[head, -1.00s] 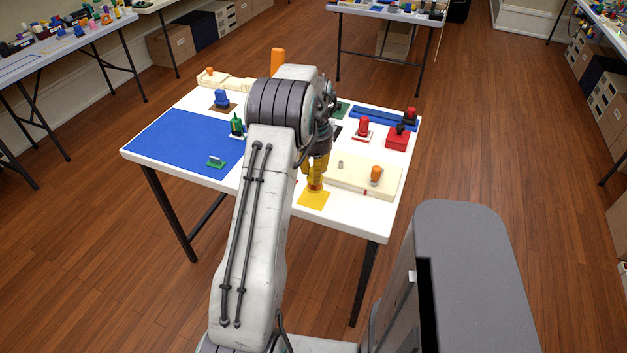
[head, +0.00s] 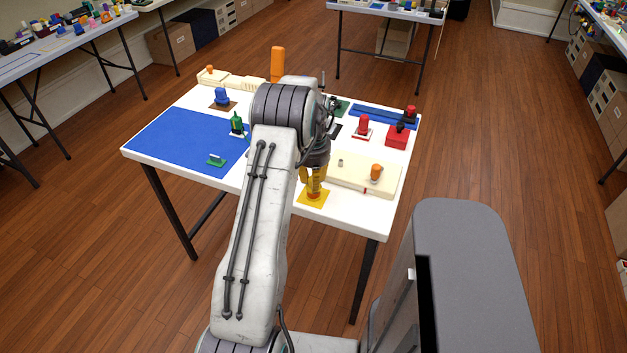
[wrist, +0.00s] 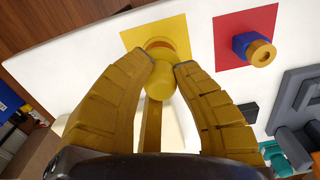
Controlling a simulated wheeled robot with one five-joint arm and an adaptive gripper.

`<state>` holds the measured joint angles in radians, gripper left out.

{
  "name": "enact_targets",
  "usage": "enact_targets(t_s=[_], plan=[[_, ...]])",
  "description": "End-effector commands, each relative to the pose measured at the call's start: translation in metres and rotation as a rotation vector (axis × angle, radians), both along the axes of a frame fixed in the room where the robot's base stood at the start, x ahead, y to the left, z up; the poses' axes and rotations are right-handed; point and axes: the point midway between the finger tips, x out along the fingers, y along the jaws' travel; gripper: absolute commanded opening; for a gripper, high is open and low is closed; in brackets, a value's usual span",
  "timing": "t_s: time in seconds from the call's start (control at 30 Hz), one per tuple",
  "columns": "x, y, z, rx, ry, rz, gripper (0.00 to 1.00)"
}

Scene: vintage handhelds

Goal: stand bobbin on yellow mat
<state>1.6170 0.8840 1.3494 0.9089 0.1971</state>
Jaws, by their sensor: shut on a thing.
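The yellow bobbin (wrist: 160,84) is between the fingertips of my gripper (wrist: 163,68) in the wrist view, and the fingers are shut on it. The yellow mat (wrist: 136,37) lies directly beyond the bobbin, whose far round end overlaps the mat's middle. In the head view my gripper (head: 313,175) points down over the yellow mat (head: 322,193) near the table's front edge. The bobbin looks upright there, with its lower end over the mat. I cannot tell whether it touches the mat. My fingers partly hide it.
A cream board (head: 345,180) with an orange knob (head: 376,172) is right of the mat. A red mat (wrist: 230,28) with a blue piece (wrist: 243,45) on it shows in the wrist view. A blue mat (head: 180,140) covers the table's left part.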

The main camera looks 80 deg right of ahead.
Motion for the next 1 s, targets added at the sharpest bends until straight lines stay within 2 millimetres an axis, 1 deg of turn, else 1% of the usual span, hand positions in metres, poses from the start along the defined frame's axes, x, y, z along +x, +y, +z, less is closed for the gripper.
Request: enact_targets(t_s=[0.03, 0.07, 0.23, 0.5, 0.67, 0.77, 1.0], plan=[[0.0, 0.0, -0.003, 0.0, 0.0, 0.0, 0.0], [0.0, 0.0, -0.002, 0.0, 0.0, 0.0, 0.29], [0.0, 0.0, -0.001, 0.0, 0.0, 0.0, 0.44], [0.0, 0.0, 0.0, 0.0, 0.0, 0.0, 0.45], [0.0, 0.0, 0.008, -0.001, 0.0, 0.0, 0.45], [0.0, -0.001, 0.022, -0.003, 0.0, 0.0, 0.45], [0.0, -0.001, 0.064, -0.005, 0.0, 0.0, 0.45]])
